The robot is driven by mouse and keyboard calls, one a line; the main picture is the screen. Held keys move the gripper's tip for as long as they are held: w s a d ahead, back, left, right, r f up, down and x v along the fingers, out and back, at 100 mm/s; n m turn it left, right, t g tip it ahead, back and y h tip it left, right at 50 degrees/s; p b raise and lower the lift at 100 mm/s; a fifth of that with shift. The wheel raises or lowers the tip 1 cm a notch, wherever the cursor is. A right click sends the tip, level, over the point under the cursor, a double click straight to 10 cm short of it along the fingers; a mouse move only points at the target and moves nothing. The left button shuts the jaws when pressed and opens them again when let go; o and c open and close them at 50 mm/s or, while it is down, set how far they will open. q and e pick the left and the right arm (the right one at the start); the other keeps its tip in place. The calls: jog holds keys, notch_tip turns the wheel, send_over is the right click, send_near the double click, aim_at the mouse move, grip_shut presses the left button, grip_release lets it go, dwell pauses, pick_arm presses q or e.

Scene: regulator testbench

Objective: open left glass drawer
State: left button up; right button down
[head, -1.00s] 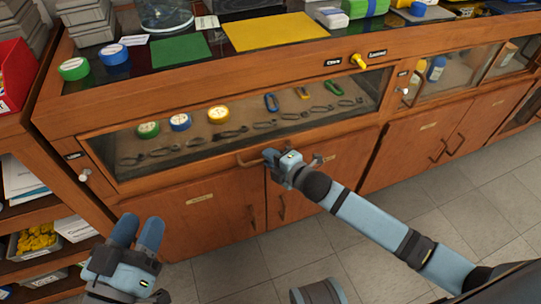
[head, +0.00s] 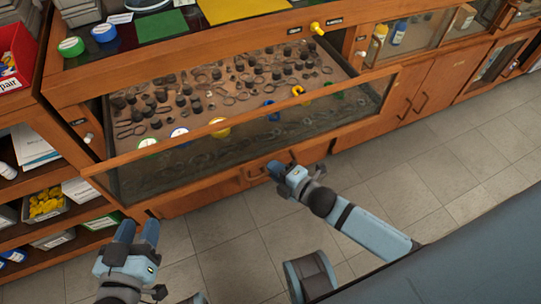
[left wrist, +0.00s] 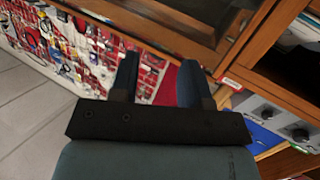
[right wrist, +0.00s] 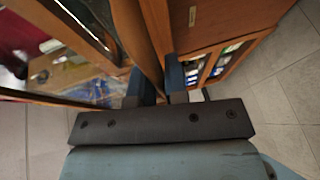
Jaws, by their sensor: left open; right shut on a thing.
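The left glass drawer (head: 320,97) is pulled well out of the wooden bench in the head view, with a wood-framed glass front. Inside lie rows of small dark parts and rings, with green, blue and yellow round items and coloured clips nearer the front. My right gripper (head: 277,170) is shut at the lower middle of the drawer front, on its handle, which the fingers mostly hide. In the right wrist view its fingers (right wrist: 156,82) are close together against the wooden front. My left gripper (head: 137,231) is open and empty, low at the left, apart from the drawer.
A yellow knob (head: 317,28) sits on the bench edge above the drawer. An open shelf (head: 75,222) with bins stands at the left, near my left gripper. A second glass compartment (head: 405,38) is at the right. The tiled floor (head: 430,185) in front is clear.

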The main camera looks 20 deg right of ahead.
pick_arm(q)
jog(key=shift+s+a+f+g+y, duration=0.3)
jog(key=shift+s+f, duration=0.25)
pick_arm(e)
jog(key=shift+s, duration=1)
jog(key=c, duration=1.1)
grip_release()
jog(key=shift+c, duration=0.2)
jog(key=shift+d, duration=0.1)
pick_arm(q)
jog(key=f+p, duration=0.1)
jog(key=s+a+f+g, duration=0.1)
jog(key=a+f+g+y+p, duration=0.1)
jog(key=shift+s+f+p, duration=0.35)
pick_arm(e)
jog(key=v, duration=1.3)
jog(key=shift+s+r, duration=0.2)
jog(key=shift+s, duration=0.15)
jog(key=shift+d, duration=0.1)
